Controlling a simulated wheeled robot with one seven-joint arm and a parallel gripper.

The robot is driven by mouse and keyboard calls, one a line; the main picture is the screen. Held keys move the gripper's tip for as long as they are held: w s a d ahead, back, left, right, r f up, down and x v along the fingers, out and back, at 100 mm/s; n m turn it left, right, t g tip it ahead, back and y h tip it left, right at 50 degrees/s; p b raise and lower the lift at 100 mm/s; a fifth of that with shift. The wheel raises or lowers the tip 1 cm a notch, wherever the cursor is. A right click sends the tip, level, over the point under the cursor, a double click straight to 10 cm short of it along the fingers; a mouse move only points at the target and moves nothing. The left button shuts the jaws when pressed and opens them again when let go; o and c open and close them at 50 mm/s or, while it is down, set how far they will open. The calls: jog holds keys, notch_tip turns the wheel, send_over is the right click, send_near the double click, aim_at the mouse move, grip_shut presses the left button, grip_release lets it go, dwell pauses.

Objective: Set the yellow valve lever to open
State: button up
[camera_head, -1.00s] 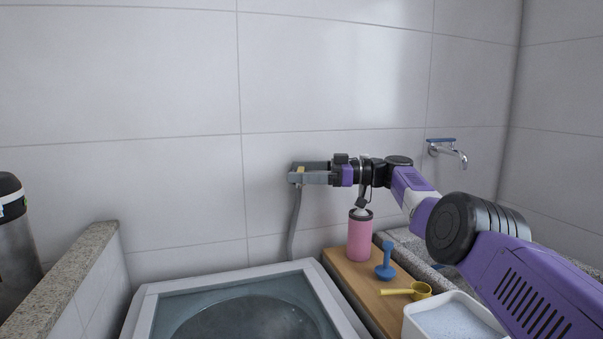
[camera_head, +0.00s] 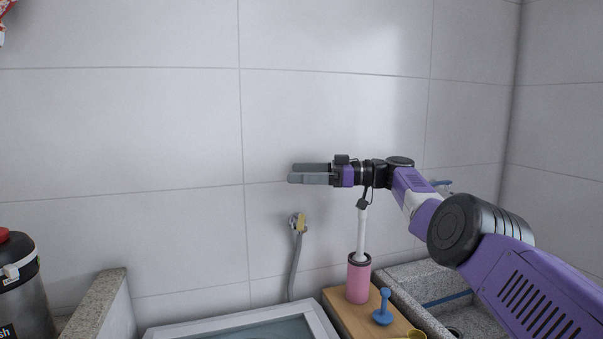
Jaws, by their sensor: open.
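The yellow valve lever (camera_head: 302,222) sits on a small metal valve on the tiled wall, above a grey hose (camera_head: 294,266) that runs down. It looks roughly upright, but it is too small to tell its exact setting. My gripper (camera_head: 291,174) is open and empty, its two grey fingers pointing left along the wall. It is above the valve, apart from the lever, with a clear gap between them.
A pink cup (camera_head: 358,282) with a white handle standing in it and a blue tool (camera_head: 382,308) are on the wooden board (camera_head: 345,309). A tap sits behind my arm. A steel flask (camera_head: 22,295) is at far left. The wall left of my gripper is clear.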

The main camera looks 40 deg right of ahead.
notch_tip(320, 180, up, 7)
jog(key=p, duration=0.6)
jog(key=shift+f, duration=0.2)
jog(key=shift+c, duration=0.2)
